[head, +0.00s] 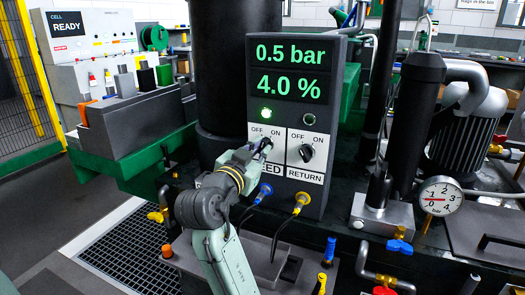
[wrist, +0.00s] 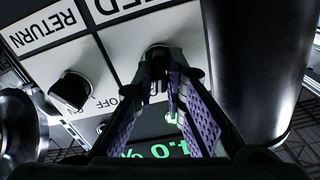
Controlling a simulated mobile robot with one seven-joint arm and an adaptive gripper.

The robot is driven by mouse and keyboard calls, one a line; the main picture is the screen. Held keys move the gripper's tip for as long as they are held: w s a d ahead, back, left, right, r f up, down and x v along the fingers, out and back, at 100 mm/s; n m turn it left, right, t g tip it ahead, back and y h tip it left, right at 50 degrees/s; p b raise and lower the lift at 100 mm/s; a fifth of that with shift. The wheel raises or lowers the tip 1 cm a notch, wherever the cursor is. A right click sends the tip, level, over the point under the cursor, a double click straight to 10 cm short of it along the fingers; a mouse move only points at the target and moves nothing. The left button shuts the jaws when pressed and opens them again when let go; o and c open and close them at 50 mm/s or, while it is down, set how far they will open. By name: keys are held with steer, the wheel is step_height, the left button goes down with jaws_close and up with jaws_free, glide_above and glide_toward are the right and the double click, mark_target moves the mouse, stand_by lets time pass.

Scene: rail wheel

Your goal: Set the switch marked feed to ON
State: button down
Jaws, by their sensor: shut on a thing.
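The grey control box (head: 287,75) carries two dark rotary switches on white plates marked OFF and ON. My gripper (head: 264,147) is at the left switch, whose label is partly covered and shows "EED". In the wrist view, which shows the panel upside down, my gripper (wrist: 160,76) is shut on the feed switch (wrist: 158,49). The fingers hide most of this knob, so I cannot tell which way it points. A green lamp (head: 266,114) above it is lit. The display reads 0.5 bar and 4.0 %.
The return switch (head: 306,152) is close on the right, under an unlit lamp (head: 309,120). It also shows in the wrist view (wrist: 73,91). A black column (head: 222,80) stands left of the box. Blue and yellow cable plugs (head: 302,200) stick out below the switches.

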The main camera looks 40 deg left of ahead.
steer(key=shift+f+m+b, duration=0.15)
steer(key=shift+m+b, duration=0.75)
steer(key=shift+m, duration=0.5)
steer(key=c, duration=1.5)
jaws_free()
steer(key=shift+v, duration=3.5)
